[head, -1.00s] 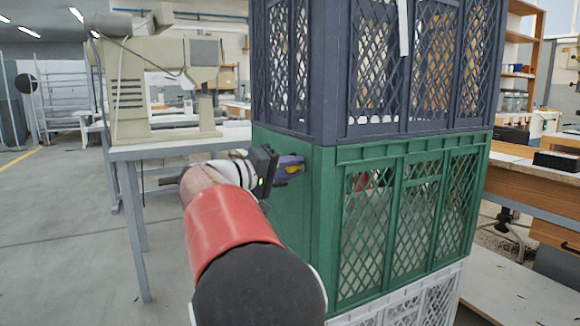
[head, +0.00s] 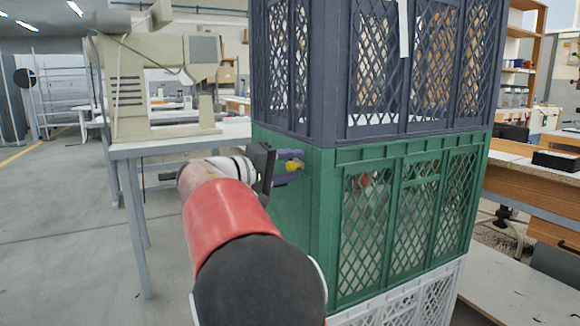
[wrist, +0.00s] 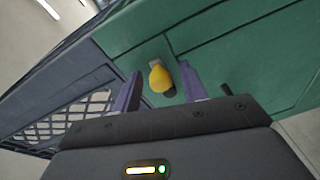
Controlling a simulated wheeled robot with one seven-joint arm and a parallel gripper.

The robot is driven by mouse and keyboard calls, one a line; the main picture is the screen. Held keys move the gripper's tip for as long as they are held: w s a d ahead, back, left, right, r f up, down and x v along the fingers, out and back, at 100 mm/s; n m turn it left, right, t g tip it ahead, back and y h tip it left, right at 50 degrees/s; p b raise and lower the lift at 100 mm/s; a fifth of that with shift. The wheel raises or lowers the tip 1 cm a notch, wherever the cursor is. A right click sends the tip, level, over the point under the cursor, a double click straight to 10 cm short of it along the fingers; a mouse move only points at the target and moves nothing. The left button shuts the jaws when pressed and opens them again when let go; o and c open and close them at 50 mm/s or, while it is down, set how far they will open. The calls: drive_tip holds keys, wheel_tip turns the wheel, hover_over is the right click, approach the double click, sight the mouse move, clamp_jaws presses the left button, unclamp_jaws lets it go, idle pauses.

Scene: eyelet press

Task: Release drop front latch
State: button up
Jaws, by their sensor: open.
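A yellow latch knob (head: 293,165) sits on the left side face of the green crate (head: 327,215), near its upper part. In the wrist view the yellow knob (wrist: 160,78) has a grey piece above it and a dark part below it. My gripper (wrist: 161,80) has purple fingers, spread apart with one on each side of the knob. I cannot tell whether either finger touches it. In the head view my gripper (head: 287,172) is at the crate's side, partly hidden by its own dark body.
A dark crate (head: 325,135) is stacked on the green one, and a white crate (head: 410,308) is below. A table (head: 180,140) with a beige press (head: 150,80) stands at the left behind. Wooden benches (head: 530,190) stand at the right. Floor at the left is clear.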

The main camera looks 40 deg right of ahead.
drive_tip(key=a, duration=0.7)
drive_tip(key=shift+w+a+r, duration=0.15)
drive_tip(key=shift+w+a, duration=0.1)
drive_tip(key=shift+w, duration=0.1)
drive_tip(key=s+a+f+n+t+y+p, duration=0.25)
drive_tip(key=s+a+f+t+y, duration=0.2)
drive_tip(key=s+f+y, duration=0.55)
drive_tip(key=s+a+f+t+y, duration=0.1)
drive_tip(key=s+a+f+y, duration=0.2)
drive_tip(key=s+a+f, duration=0.2)
drive_tip(key=s+a+f+n+t+y+p, duration=0.1)
drive_tip(key=s+a+f+y, duration=0.3)
drive_tip(key=a, duration=0.8)
wheel_tip(320, 180, down, 2)
drive_tip(key=shift+s+a+f+t+y, duration=0.1)
drive_tip(key=shift+s+a+t+y, duration=0.25)
drive_tip(key=shift+s, duration=0.65)
